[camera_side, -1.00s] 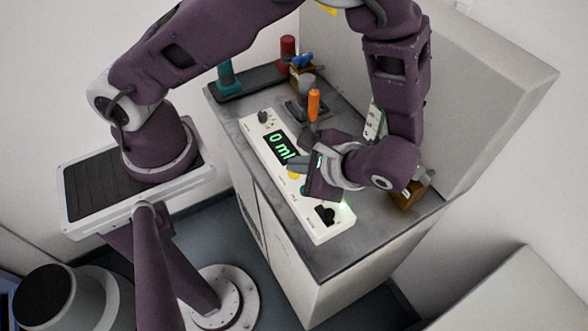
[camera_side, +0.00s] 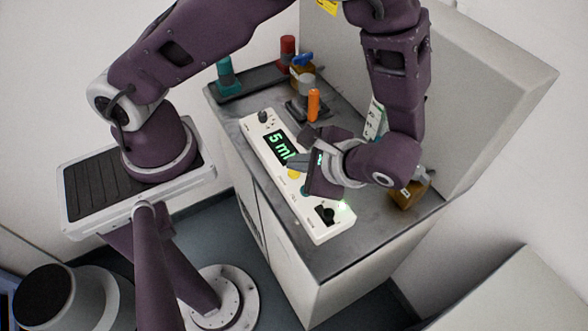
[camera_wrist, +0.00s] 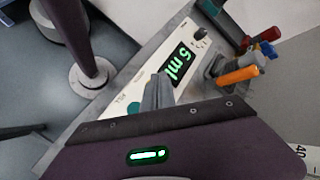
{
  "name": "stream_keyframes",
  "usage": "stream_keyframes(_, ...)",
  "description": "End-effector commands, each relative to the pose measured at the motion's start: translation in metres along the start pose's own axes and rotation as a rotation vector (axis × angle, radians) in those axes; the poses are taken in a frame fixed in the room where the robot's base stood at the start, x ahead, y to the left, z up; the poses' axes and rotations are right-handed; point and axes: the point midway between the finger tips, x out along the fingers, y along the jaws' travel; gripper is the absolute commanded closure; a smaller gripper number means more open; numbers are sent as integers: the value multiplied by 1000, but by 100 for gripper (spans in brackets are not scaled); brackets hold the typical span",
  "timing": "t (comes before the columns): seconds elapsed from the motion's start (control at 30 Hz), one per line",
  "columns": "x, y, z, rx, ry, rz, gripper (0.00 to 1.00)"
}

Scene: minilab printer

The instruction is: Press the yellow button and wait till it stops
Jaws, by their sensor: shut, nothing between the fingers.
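The screen also shows in the wrist view (camera_wrist: 178,62). The yellow button (camera_side: 294,174) is on the panel below the screen. My gripper (camera_side: 289,161) is shut and empty, with its fingertips just over the yellow button. I cannot tell for sure whether they touch it. In the wrist view my fingers (camera_wrist: 155,84) point at the panel, and the yellow button is hidden. A teal round button (camera_wrist: 133,108) shows beside them.
An orange-handled piece (camera_side: 314,104) stands on a grey holder behind the panel. A brown bottle (camera_side: 403,194) is right of my wrist. A black knob (camera_side: 325,212) is at the panel's near end.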

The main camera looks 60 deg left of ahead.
Motion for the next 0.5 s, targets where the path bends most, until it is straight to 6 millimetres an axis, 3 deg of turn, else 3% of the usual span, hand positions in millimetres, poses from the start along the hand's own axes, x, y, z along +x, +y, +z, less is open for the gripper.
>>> stream_keyframes(0.5,-12,-9,9,-2,1,0,100)
